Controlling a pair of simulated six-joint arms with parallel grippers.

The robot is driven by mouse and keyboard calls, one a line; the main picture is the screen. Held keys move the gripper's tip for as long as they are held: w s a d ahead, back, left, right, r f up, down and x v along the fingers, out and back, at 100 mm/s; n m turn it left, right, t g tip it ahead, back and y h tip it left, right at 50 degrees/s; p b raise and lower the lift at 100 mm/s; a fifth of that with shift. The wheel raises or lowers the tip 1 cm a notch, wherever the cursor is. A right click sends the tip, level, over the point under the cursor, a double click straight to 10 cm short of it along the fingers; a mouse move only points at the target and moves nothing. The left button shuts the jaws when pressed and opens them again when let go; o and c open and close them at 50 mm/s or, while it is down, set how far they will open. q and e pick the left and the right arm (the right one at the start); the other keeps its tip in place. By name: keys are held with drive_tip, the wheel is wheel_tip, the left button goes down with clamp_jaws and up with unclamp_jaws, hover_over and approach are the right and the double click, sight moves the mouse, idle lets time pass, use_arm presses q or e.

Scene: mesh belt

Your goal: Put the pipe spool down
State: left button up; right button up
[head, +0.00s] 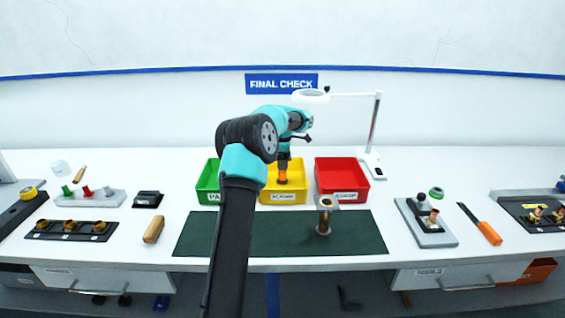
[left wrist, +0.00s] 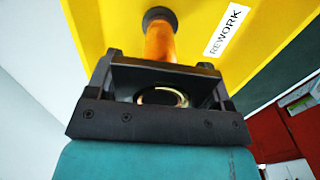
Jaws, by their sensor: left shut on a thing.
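My left gripper (head: 284,160) is shut on an orange-copper pipe spool (head: 283,176), which hangs upright at the yellow bin (head: 271,205). In the left wrist view the pipe spool (left wrist: 160,42) runs out from between the jaws of my left gripper (left wrist: 163,80), with a dark flange at its far end over the yellow bin floor. The bin label (left wrist: 226,30) reads REWORK. I cannot tell if the flange touches the floor. A second spool-like part with a flat top (head: 325,212) stands upright on the green mat. My right gripper is not in view.
A green bin (head: 206,182) and a red bin (head: 342,198) flank the yellow one. A lamp (head: 374,130) stands behind the red bin. My left arm crosses the dark green mat (head: 280,242). An orange-handled tool (head: 489,233) lies at the right.

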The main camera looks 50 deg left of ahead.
use_arm(q)
drive_tip(key=shift+f, duration=0.25)
drive_tip(key=shift+f, duration=0.1)
drive_tip(key=o, duration=1.3)
drive_tip(key=shift+f, duration=0.1)
wheel_tip(320, 180, up, 12)
drive_tip(key=shift+r, duration=0.15)
